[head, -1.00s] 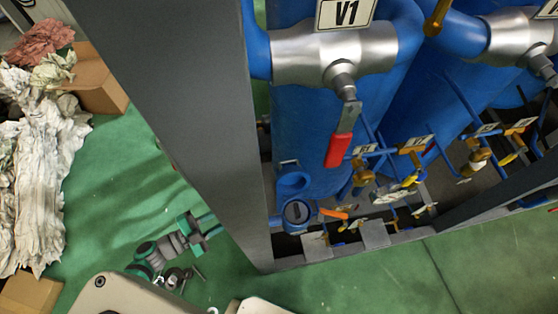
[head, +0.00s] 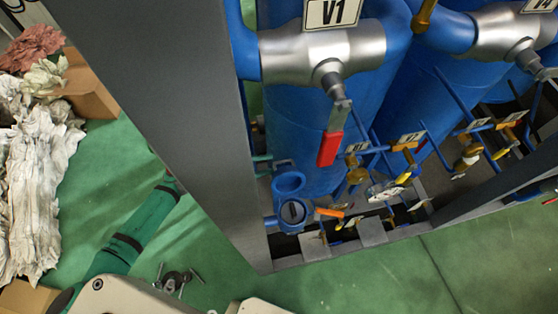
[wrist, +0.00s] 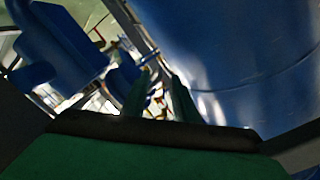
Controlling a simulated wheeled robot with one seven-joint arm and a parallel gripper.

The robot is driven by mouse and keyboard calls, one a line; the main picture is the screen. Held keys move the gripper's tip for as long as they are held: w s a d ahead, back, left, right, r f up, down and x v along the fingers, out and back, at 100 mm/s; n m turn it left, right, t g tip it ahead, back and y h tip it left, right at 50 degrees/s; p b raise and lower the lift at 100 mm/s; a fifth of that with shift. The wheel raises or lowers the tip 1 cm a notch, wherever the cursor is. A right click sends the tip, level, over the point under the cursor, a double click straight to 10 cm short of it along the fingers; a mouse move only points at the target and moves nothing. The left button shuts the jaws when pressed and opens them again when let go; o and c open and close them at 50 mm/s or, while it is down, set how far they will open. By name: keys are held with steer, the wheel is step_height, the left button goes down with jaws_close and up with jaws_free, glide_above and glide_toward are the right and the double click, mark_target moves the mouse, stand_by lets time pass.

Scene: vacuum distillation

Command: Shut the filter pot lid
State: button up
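The filter pot (head: 292,212) is a small blue cup low at the foot of the big blue tank, just right of the grey post. Its round blue lid (head: 289,183) stands raised behind the pot's mouth, so the pot is open. My gripper (head: 268,165) reaches past the post. Only its green fingertips show on the far side, just above and left of the lid, and the post hides the rest. In the wrist view the two green fingers (wrist: 158,80) are apart with nothing between them. Whether they touch the lid cannot be told.
The grey post (head: 165,110) stands across my arm. A blue tank (head: 305,140) and a red-handled valve (head: 329,145) are above and right of the pot. Several small valves and pipes (head: 405,150) crowd its right. Crumpled cloths (head: 35,180) and boxes (head: 92,85) lie left.

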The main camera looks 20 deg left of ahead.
mark_target(279, 162)
steer(key=shift+x, duration=2.5)
